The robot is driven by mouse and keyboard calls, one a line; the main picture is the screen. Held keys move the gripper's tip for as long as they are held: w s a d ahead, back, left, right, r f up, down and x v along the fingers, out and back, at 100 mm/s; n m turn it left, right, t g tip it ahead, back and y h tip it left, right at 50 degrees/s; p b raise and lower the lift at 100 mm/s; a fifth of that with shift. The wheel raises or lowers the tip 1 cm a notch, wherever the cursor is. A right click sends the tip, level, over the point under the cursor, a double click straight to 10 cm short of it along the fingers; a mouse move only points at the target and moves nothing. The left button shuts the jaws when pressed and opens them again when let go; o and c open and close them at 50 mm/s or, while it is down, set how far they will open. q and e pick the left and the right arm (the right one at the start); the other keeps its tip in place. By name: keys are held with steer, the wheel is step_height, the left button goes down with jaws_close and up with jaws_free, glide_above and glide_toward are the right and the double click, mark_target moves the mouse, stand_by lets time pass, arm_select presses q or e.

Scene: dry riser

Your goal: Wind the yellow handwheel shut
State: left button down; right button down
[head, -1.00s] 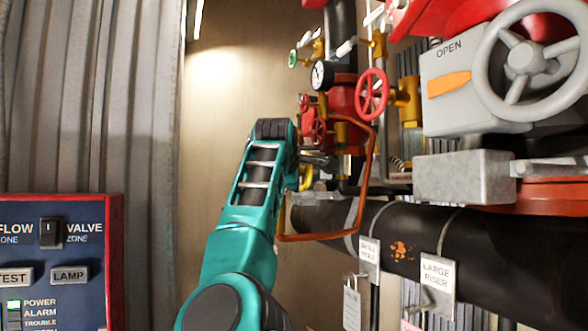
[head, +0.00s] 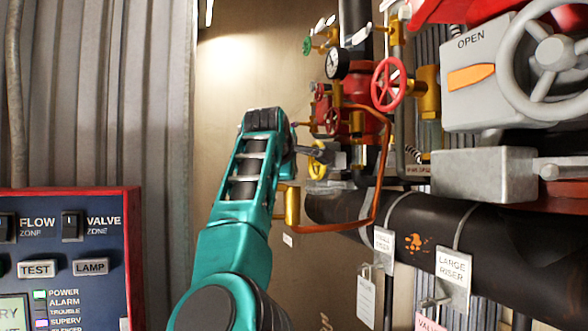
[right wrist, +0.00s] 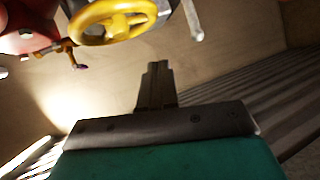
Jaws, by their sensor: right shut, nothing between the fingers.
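The yellow handwheel (head: 317,160) is small in the head view, on the pipework left of the black pipe, and partly hidden by my right gripper. My left gripper is not in view.
Red handwheel (head: 389,84), pressure gauge (head: 337,63) and orange-brown bent pipe (head: 378,205) crowd the wheel's right side. A large grey handwheel (head: 507,70) and black pipe (head: 470,235) are farther right. A blue alarm panel (head: 60,262) stands lower left. Bare wall (head: 235,85) lies left of the pipework.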

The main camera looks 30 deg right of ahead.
steer(key=w+d+r, duration=0.1)
steer(key=d+r, duration=0.3)
steer(key=s+f, duration=0.1)
steer(key=s+f+b, duration=0.2)
steer(key=f, duration=0.1)
steer(key=shift+a, duration=0.3)
stand_by(0.4)
steer(key=shift+s+d, duration=0.1)
steer(key=shift+d, duration=0.15)
stand_by(0.5)
steer(key=shift+r, duration=0.15)
